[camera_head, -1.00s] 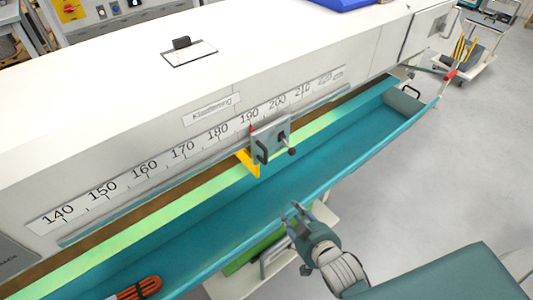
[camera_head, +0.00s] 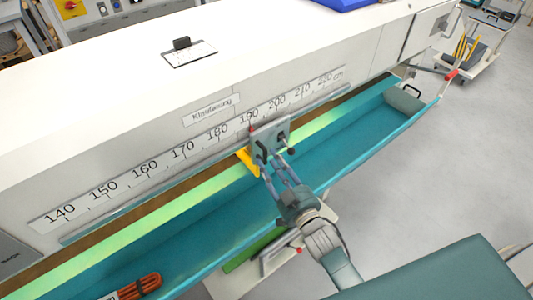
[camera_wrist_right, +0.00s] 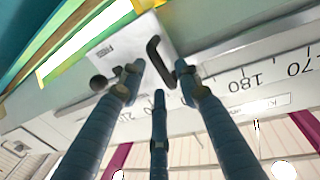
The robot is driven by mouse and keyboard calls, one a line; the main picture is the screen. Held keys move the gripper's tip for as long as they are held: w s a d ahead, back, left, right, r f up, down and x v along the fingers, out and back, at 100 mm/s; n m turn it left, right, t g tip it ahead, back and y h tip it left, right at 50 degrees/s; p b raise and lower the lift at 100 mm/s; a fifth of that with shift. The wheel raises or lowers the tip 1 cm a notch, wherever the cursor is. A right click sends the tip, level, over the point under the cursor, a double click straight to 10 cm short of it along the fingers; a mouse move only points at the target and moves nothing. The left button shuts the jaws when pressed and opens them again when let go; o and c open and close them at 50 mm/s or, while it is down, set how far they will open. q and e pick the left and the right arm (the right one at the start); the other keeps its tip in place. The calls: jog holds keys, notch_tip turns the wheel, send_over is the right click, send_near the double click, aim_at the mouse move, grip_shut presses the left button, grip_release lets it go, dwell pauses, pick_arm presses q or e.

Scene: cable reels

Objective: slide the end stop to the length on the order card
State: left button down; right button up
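The end stop (camera_head: 268,140) is a grey plate with a black handle, a dark knob and a yellow foot. It sits on the rail, with its red pointer near 190 on the scale (camera_head: 190,140). A clipboard (camera_head: 190,54) that looks like the order card lies on the machine top; its writing is too small to read. My right gripper (camera_head: 272,172) is open at the stop's front. In the right wrist view its spread fingers (camera_wrist_right: 158,80) stand on either side of the black handle (camera_wrist_right: 160,60); I cannot tell if they touch it. My left gripper is not in view.
A teal trough (camera_head: 330,150) runs below the scale. An orange cable coil (camera_head: 138,287) lies in it at the lower left. The rail is clear on both sides of the stop. A trolley (camera_head: 470,55) stands at the far right.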

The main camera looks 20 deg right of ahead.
aim_at(266, 163)
jog(key=shift+w+a, duration=0.15)
jog(key=shift+w, duration=0.7)
jog(key=shift+w+a, duration=0.15)
jog(key=shift+w, duration=0.65)
grip_shut()
